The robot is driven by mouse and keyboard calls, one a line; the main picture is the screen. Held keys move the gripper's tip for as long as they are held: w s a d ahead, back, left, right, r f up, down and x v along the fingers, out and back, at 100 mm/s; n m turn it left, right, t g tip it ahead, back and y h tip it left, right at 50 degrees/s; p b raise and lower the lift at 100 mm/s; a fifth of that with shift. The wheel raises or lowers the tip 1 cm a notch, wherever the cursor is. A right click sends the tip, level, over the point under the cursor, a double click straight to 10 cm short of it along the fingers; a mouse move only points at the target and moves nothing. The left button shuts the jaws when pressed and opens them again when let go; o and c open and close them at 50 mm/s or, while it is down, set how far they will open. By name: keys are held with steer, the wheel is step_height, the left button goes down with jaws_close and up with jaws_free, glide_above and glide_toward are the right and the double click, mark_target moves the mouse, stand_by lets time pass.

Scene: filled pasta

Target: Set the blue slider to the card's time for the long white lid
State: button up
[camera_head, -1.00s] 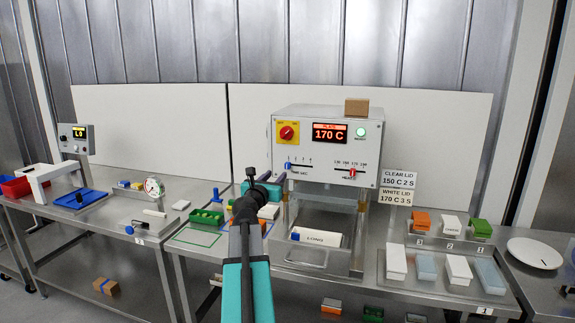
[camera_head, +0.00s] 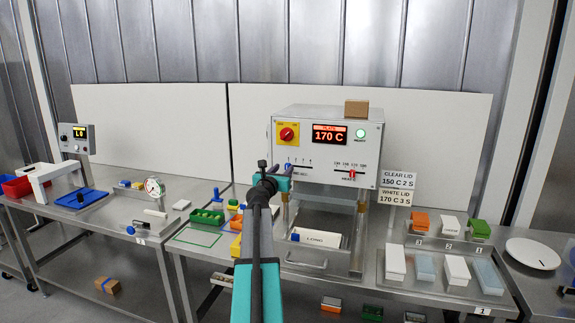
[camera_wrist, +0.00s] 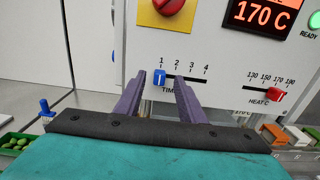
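The blue slider (camera_wrist: 159,77) sits at the 1 mark, the left end of the time scale (camera_wrist: 190,80) marked 1 to 4 on the sealer's front panel. In the head view the slider (camera_head: 288,166) shows just beyond my fingers. My gripper (camera_wrist: 160,80) is open and empty, with a purple finger on each side of the slider; contact cannot be told. It also shows in the head view (camera_head: 277,173). The white lid card (camera_head: 394,198) reads 170 C 3 S. A white block labelled LONG (camera_head: 322,239) lies in the sealer's lower bay.
The display (camera_wrist: 263,13) reads 170 C. A red knob (camera_head: 287,133) is above the time scale. The clear lid card (camera_head: 398,179) reads 150 C 2 S. White and bluish lids stand at right.

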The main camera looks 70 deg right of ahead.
mark_target(286, 165)
steer(key=shift+w+d+p, duration=0.15)
steer(key=shift+d+p, duration=0.25)
steer(key=shift+d, duration=1.7)
steer(key=shift+c, duration=0.2)
jaws_close()
